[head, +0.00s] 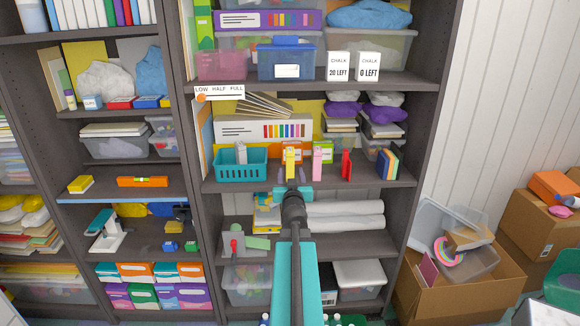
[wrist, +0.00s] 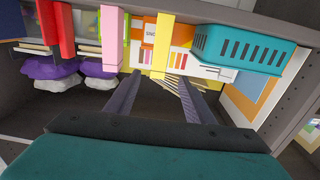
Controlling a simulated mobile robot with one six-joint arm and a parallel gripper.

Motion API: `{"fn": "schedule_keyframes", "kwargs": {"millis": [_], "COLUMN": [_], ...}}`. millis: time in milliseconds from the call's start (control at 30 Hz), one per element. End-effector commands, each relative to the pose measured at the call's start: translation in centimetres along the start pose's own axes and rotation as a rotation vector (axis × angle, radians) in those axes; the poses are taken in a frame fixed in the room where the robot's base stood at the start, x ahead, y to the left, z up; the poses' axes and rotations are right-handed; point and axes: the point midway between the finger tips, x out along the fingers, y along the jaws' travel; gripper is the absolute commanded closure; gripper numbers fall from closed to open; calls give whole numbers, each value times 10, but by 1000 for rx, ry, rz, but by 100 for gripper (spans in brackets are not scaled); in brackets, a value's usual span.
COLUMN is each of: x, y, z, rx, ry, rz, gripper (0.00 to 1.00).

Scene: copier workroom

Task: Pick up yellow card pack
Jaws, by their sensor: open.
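The yellow card pack (head: 290,158) stands upright on the middle shelf, between a teal basket and a pink pack. It also shows in the wrist view (wrist: 162,45) as a tall yellow strip. My gripper (head: 292,177) is at the shelf's front edge, directly in front of the pack. In the wrist view my gripper (wrist: 161,79) is open, with one dark finger on each side of the pack's line. Its tips appear close to the pack; whether they touch it I cannot tell. Nothing is held.
The teal basket (head: 241,165) stands left of the pack. The pink pack (head: 317,163) and a red upright item (head: 346,165) stand right of it. An orange box (head: 287,150) is behind. Another shelf board is above. Bare shelf lies between pink and red.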

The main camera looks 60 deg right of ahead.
Motion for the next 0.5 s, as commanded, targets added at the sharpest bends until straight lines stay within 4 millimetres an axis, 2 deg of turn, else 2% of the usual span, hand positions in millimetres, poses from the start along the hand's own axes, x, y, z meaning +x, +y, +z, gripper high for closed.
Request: {"fn": "schedule_keyframes", "kwargs": {"millis": [267,500], "x": [8,27], "y": [0,0], "z": [0,0], "rx": [0,0], "ry": [-1,-1], "rz": [0,0], "gripper": [52,52]}}
